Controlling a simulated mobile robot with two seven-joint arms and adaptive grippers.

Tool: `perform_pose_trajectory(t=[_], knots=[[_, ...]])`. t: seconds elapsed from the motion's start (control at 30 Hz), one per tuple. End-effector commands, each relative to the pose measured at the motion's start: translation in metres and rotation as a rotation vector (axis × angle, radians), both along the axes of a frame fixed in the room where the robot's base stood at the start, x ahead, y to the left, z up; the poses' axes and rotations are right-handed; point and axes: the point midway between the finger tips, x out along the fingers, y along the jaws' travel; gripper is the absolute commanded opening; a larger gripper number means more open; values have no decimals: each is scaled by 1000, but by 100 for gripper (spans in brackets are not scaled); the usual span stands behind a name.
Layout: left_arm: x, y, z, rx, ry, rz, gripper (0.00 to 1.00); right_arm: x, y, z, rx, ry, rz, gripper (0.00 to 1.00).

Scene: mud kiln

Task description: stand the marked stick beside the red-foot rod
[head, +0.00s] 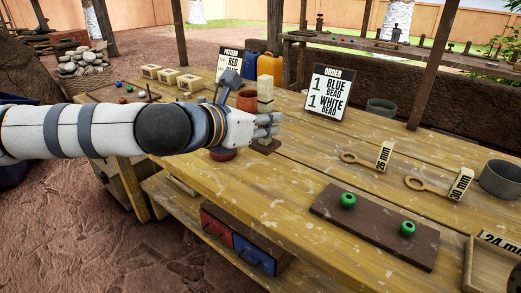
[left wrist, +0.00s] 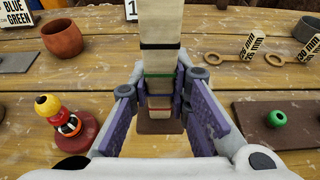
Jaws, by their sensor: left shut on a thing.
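My left gripper (head: 272,124) is shut on the marked stick, a pale square bar with dark, green and red bands. The stick (left wrist: 159,45) is upright between the fingers in the left wrist view, and its top (head: 265,92) shows above the gripper in the head view. A small brown plate (left wrist: 158,127) lies under it; I cannot tell whether they touch. The red-foot rod (left wrist: 70,130) stands left of the gripper in the left wrist view, with a yellow top and coloured beads. In the head view only its red foot (head: 222,155) shows below my arm.
A brown cup (head: 246,100) stands behind the gripper. An order sign (head: 330,93) is at the back. A dark board (head: 370,226) with green beads and two ring gauges (head: 362,159) lie to the right. The table front has bare room.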

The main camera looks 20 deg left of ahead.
Motion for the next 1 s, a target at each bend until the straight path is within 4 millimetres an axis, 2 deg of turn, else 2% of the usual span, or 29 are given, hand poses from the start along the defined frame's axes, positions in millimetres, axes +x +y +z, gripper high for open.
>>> perform_pose_trajectory(t=[0.03,0.23,0.3,0.4,0.83,0.87,0.9,0.93,1.0], knots=[[8,4,-21,1,15,3,0,-5,0,-6,0,17,0,40],[27,11,-41,0,8,1,0,-9,0,-10,0,29,1,40],[33,14,-56,1,10,1,0,-12,0,-14,0,38,1,40],[32,13,-74,1,12,-1,0,-16,0,-19,0,49,3,40],[32,13,-80,1,5,0,0,-18,0,-22,0,57,2,40],[32,13,-80,1,4,0,22,-18,0,-21,0,56,2,40],[32,13,-79,1,4,0,31,-17,0,-21,0,55,3,40],[32,13,-79,1,4,0,37,-17,0,-21,0,55,3,40],[32,13,-78,0,3,0,37,-17,0,-21,0,55,3,40]])
